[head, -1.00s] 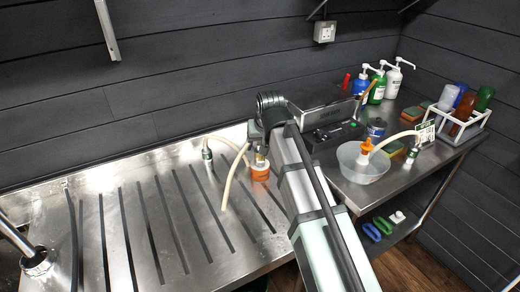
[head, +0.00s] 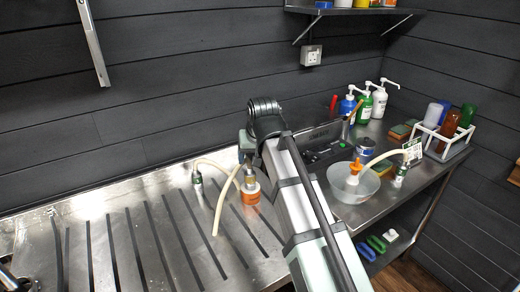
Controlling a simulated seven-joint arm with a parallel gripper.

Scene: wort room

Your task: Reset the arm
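My arm reaches from the bottom of the head view up over the steel bench. Its wrist bends down near the back wall, and my gripper (head: 248,172) points down at an orange-banded pot (head: 250,193) on the slatted drainer (head: 150,235). The fingers are small and partly hidden by the wrist, so I cannot tell whether they are open or shut, or whether they touch the pot. A pale hose (head: 222,208) runs beside the gripper to a small green-labelled bottle (head: 197,178).
Right of my arm are a clear bowl (head: 346,190) with an orange fitting and hose, a dark device (head: 318,150), pump bottles (head: 379,100) and a white bottle rack (head: 455,142). A shelf (head: 355,12) hangs above on the wall. The drainer's left part is mostly clear.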

